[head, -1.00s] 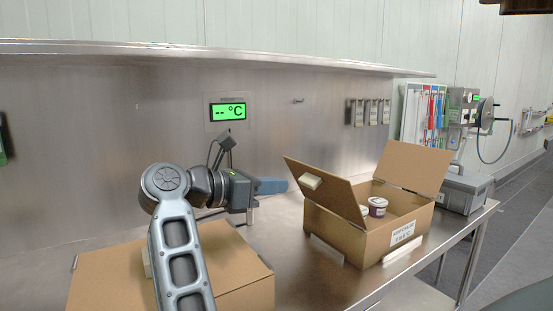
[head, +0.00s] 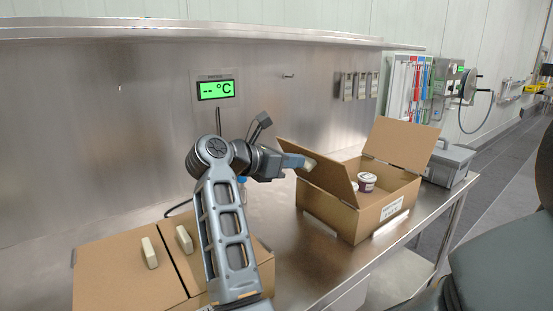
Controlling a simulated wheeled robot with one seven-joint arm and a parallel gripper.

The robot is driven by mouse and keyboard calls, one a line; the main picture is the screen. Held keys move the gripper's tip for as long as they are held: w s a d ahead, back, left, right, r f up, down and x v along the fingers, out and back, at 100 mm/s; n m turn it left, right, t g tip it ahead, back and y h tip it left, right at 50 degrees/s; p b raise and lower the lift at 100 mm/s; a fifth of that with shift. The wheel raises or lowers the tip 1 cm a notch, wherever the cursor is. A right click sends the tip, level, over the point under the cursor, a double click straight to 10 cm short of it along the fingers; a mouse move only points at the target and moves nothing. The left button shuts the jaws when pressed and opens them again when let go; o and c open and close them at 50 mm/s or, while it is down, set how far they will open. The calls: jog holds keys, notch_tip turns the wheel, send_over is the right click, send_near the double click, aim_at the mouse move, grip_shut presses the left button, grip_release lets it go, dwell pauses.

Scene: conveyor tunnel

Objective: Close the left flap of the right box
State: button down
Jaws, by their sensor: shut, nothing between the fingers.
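The right box (head: 376,216) is an open cardboard carton on the steel bench. Tubs with a dark band, one clearly visible (head: 367,182), sit inside.
A closed box (head: 115,271) with two pale handles stands at the lower left. A grey case (head: 448,163) stands behind the right box at the bench's right end. A steel wall with a green display (head: 216,90) rises behind. Bare bench (head: 300,250) lies between the boxes.

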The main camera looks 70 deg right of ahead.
aim_at(310, 152)
jog(key=shift+s+d+r, duration=0.5)
jog(key=shift+d, duration=0.3)
jog(key=shift+r, duration=0.15)
jog(key=shift+s+d+r+y, duration=0.25)
jog(key=shift+d+r+y, duration=0.05)
jog(key=shift+d+y, duration=0.1)
jog(key=s+d+r+t+y, duration=0.2)
jog(key=s+d+t+y, duration=0.55)
jog(key=d, duration=0.75)
jog(key=s+d+f+y+b, duration=0.1)
jog(key=s+d+f+b, duration=0.2)
jog(key=f, duration=0.4)
jog(key=s+d+f+y+b, duration=0.2)
jog(key=s+d+f+b, duration=0.2)
jog(key=d+f, duration=0.2)
jog(key=shift+s+d+f+b, duration=0.3)
jog(key=shift+d+f+b, duration=0.05)
jog(key=shift+f, duration=0.5)
jog(key=shift+y, duration=0.25)
